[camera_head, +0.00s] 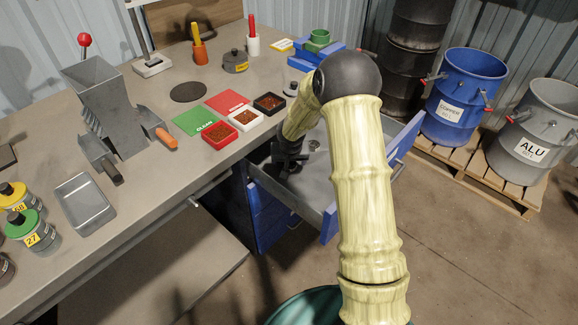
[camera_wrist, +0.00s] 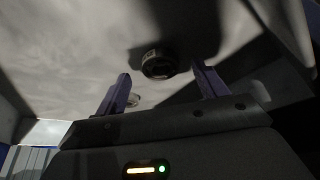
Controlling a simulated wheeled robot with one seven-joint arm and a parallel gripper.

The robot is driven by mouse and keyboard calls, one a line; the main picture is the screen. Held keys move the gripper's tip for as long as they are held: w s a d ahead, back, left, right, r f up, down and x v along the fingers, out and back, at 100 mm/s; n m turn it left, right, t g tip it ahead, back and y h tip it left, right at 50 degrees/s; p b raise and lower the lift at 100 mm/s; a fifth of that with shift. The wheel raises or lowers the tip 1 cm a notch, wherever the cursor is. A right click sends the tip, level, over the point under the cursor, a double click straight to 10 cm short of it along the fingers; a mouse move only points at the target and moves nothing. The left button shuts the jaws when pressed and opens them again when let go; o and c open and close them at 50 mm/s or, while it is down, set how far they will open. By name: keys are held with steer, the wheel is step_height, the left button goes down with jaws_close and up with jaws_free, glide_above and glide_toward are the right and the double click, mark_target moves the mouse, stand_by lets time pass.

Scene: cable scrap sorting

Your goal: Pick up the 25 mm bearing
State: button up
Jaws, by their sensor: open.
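My gripper (camera_head: 289,160) reaches down into the open drawer (camera_head: 329,205) under the bench. In the wrist view my gripper (camera_wrist: 161,70) is open, with its two purple fingers apart and nothing held. A dark, round, ring-shaped bearing (camera_wrist: 160,64) lies on the drawer floor beyond the fingertips, between them in the picture. In the head view a small round bearing (camera_head: 314,146) lies in the drawer, right of my gripper. No size marking is readable, so I cannot tell which is 25 mm.
The drawer walls stand close around my gripper. The bench edge is just left, with red (camera_head: 220,134), white (camera_head: 246,118) and black (camera_head: 269,103) trays near it. A blue copper barrel (camera_head: 463,90) and a grey ALU barrel (camera_head: 535,125) stand on pallets at right.

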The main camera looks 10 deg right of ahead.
steer(key=shift+x, duration=1.1)
steer(key=c, duration=1.1)
steer(key=shift+c, duration=0.2)
steer(key=shift+r, duration=0.15)
